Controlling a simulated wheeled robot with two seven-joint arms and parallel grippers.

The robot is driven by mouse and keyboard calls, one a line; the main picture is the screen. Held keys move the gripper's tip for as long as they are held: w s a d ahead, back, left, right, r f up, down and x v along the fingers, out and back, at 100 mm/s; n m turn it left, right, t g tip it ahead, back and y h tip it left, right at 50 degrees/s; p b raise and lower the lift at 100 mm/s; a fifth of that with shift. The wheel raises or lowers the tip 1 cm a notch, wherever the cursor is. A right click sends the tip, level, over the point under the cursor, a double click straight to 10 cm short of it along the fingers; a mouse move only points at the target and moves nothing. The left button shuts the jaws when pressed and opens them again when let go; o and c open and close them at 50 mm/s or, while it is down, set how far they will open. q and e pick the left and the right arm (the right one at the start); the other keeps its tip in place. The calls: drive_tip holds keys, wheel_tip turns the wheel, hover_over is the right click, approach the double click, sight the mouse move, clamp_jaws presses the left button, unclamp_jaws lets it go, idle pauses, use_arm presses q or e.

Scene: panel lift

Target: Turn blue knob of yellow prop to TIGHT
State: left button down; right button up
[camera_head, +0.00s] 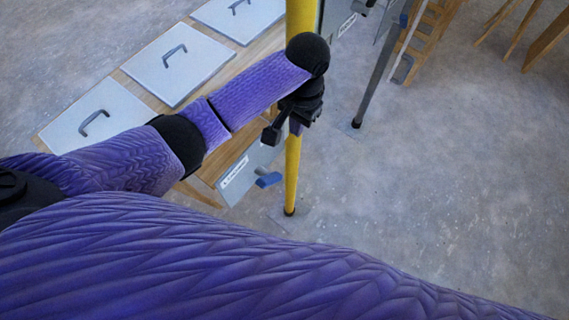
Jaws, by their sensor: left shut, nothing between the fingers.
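The yellow prop (292,175) stands upright right of center, its foot on a small plate on the floor. A blue knob-like part (268,180) shows low, just left of the prop, beside a grey plate with a white label (236,173). The label's text is too small to read. My left gripper (271,135) is shut and empty, just left of the prop and above the blue part, apart from it. My left wrist and forearm cross in front of the prop and hide part of it. My right gripper is not in view.
A wooden bench (205,190) at left carries grey panels with dark handles (174,70). A grey prop (372,90) with a blue part (403,20) stands behind at right. Wooden frames (430,35) are at the back. The concrete floor at right is clear.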

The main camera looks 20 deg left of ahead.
sight(265, 176)
use_arm(q)
drive_tip(key=s+a+f+b, duration=0.1)
drive_tip(key=s+f+b, duration=0.2)
drive_tip(key=f, duration=0.9)
drive_tip(key=shift+s+a+f, duration=0.2)
drive_tip(key=shift+s+f, duration=0.1)
drive_tip(key=shift+s, duration=0.05)
